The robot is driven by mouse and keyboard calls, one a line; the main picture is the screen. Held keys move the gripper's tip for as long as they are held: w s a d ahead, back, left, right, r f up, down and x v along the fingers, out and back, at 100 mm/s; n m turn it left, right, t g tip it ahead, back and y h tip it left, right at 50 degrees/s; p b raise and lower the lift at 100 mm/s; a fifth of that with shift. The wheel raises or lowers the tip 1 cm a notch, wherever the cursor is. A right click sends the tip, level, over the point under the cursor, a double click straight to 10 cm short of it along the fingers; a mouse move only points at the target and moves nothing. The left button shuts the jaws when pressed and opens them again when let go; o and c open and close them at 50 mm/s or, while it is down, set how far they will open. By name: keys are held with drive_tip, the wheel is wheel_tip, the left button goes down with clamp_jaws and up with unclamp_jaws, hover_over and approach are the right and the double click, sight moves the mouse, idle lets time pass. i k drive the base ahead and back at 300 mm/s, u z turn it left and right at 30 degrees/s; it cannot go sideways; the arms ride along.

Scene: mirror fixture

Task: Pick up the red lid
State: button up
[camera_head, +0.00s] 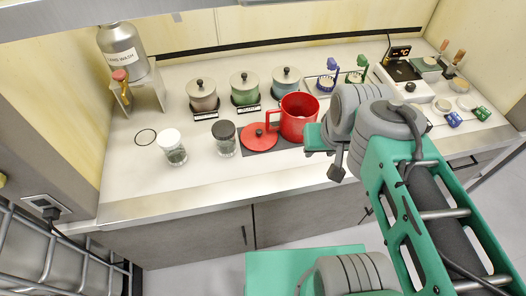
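The red lid (259,137) lies flat on a dark mat (280,146) on the counter, with a small dark knob in its middle. A red mug (297,115) stands upright just to the right of the lid, its handle on the left side, over the lid's far edge. My gripper (337,172) is at the end of my grey and green arm, to the right of the lid and mug and apart from the lid. Its fingers are small and dark here, and I cannot tell whether they are open or shut.
A white-lidded jar (173,148) and a dark-lidded jar (225,140) stand left of the lid. Several lidded canisters (244,88) stand behind. A metal bottle (122,52) sits on a stand at the back left. The counter front (180,187) is bare.

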sight(255, 137)
drive_tip(key=k, duration=0.2)
drive_tip(key=z, duration=1.25)
drive_tip(key=i, duration=0.65)
drive_tip(key=u, duration=4.25)
